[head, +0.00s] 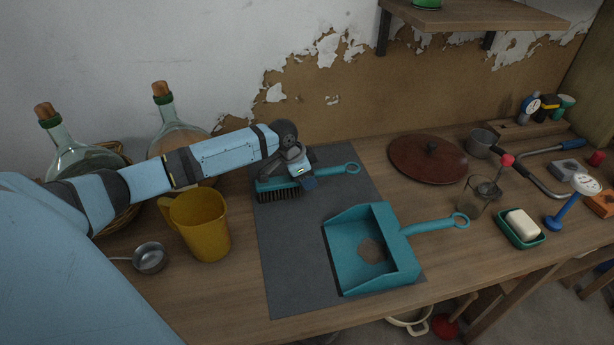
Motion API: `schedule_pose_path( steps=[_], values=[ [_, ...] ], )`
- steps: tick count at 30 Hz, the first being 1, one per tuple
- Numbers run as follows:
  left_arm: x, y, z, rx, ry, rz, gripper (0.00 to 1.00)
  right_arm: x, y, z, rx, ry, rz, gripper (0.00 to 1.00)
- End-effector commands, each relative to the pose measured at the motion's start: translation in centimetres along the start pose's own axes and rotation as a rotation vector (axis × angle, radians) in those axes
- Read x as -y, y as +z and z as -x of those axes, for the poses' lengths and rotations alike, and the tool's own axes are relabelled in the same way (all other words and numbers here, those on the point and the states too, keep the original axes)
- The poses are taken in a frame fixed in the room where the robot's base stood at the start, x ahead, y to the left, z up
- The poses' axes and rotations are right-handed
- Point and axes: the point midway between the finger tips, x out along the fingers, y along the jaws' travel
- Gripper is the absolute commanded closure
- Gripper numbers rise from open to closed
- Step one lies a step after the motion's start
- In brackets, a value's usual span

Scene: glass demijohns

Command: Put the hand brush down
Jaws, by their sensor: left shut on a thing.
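The teal hand brush (275,190) with dark bristles is at the far end of the grey mat (287,260), its handle (343,169) pointing right. My left gripper (304,180) is shut on the hand brush, near where its head meets the handle. The gripper covers that part of it. The bristles face down at the mat; I cannot tell whether they touch it. My right gripper is not in view.
A teal dustpan (345,268) lies on the mat's near part. A yellow jug (201,228), a ladle (150,257) and corked demijohns (72,152) are left. A brown lid (427,157), glass (474,197) and soap dish (520,238) are right.

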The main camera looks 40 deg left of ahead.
Motion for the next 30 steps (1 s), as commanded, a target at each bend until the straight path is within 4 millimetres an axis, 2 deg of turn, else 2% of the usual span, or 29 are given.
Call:
schedule_pose_path(
  steps=[8,9,11,12,22,26,30],
  values=[
    [0.0,0.1,-0.2,-0.001,0.000,0.000,0.83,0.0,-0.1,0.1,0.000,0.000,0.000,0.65],
    [0.0,0.1,-0.2,-0.001,0.000,0.000,0.49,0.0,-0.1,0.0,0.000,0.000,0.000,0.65],
    [0.0,0.1,-0.2,-0.001,0.000,0.000,0.35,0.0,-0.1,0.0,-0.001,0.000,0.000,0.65],
    [0.0,0.1,-0.2,-0.001,0.000,0.000,0.32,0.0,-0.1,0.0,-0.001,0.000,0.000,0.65],
    [0.0,-0.1,0.3,-0.001,-0.001,-0.001,0.32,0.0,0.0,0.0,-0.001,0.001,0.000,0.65],
    [0.1,-0.1,2.2,-0.002,-0.003,-0.001,0.32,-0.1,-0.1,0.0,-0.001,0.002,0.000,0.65],
    [0.1,-0.1,5.2,-0.001,-0.003,-0.002,0.32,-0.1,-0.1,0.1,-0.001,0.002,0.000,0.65]
  ],
)
